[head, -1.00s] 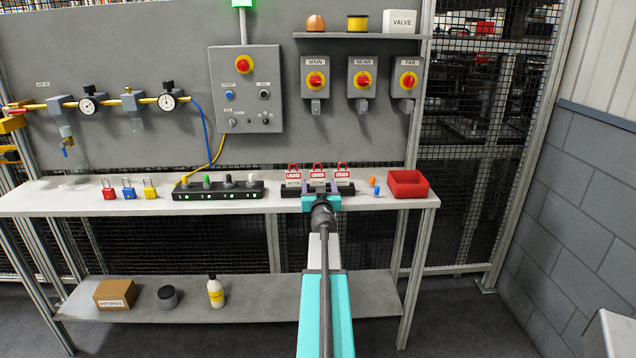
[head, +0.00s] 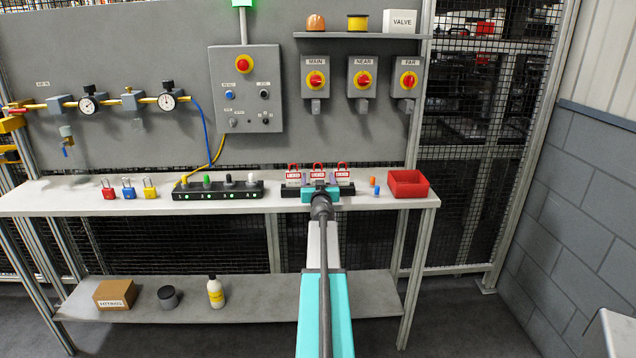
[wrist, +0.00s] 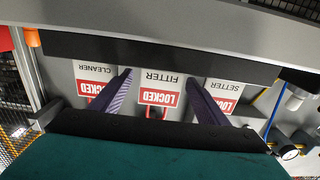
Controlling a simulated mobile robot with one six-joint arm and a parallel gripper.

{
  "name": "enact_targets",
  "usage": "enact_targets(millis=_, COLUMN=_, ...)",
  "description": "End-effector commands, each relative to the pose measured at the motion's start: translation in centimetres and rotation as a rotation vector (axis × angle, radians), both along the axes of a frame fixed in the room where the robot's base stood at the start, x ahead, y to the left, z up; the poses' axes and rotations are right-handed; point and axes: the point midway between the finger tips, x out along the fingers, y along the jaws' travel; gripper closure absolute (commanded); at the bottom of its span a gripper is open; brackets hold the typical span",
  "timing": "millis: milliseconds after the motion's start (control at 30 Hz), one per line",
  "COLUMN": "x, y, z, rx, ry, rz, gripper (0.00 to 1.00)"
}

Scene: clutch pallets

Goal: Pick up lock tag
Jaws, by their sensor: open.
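Three white-and-red lock tags stand in a black rack (head: 347,190) on the bench. In the wrist view, which is upside down, they read CLEANER (wrist: 88,88), FITTER (wrist: 160,88) and SETTER (wrist: 222,92). In the head view, the left (head: 293,176), middle (head: 317,172) and right (head: 342,174) tags show above my gripper (head: 320,186). In the wrist view my gripper (wrist: 158,77) is open, with one dark finger on each side of the FITTER tag. I cannot tell whether either finger touches a tag.
A red bin (head: 408,184) stands at the bench's right end, beside small orange (head: 373,181) and blue (head: 376,191) pieces. A black button strip (head: 218,191) and several padlocks (head: 129,189) sit to the left. The wall panel rises behind.

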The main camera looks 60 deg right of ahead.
Motion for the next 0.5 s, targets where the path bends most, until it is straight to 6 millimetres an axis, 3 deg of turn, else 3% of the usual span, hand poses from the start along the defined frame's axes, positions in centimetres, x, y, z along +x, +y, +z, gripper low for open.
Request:
enact_targets(millis=467, x=-0.01, y=0.03, z=-0.01, rx=0.0, ry=0.0, rz=0.0, gripper=0.31)
enact_targets(millis=500, x=-0.01, y=0.03, z=-0.01, rx=0.0, ry=0.0, rz=0.0, gripper=0.35)
